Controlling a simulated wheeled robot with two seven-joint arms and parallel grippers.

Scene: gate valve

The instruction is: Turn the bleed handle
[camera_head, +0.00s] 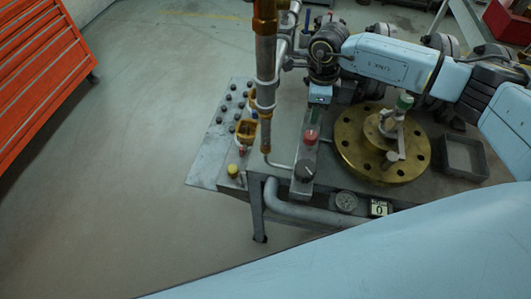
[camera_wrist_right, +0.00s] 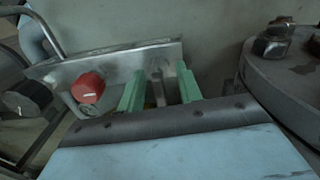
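My right gripper (camera_head: 315,108) hangs fingers-down over the narrow grey control panel (camera_head: 303,187) at the middle of the bench. In the right wrist view its two green fingers (camera_wrist_right: 160,92) are apart. A small grey metal piece (camera_wrist_right: 158,78), perhaps the bleed handle, shows between them; I cannot tell whether either finger touches it. A red knob (camera_wrist_right: 88,88) sits just left of the fingers on the panel and also shows in the head view (camera_head: 310,136). A black knob (camera_head: 305,171) is at the panel's near end. My left gripper is not in view.
A gauge (camera_head: 346,201) is on the front edge. An orange cabinet (camera_head: 40,75) stands left, with clear floor between.

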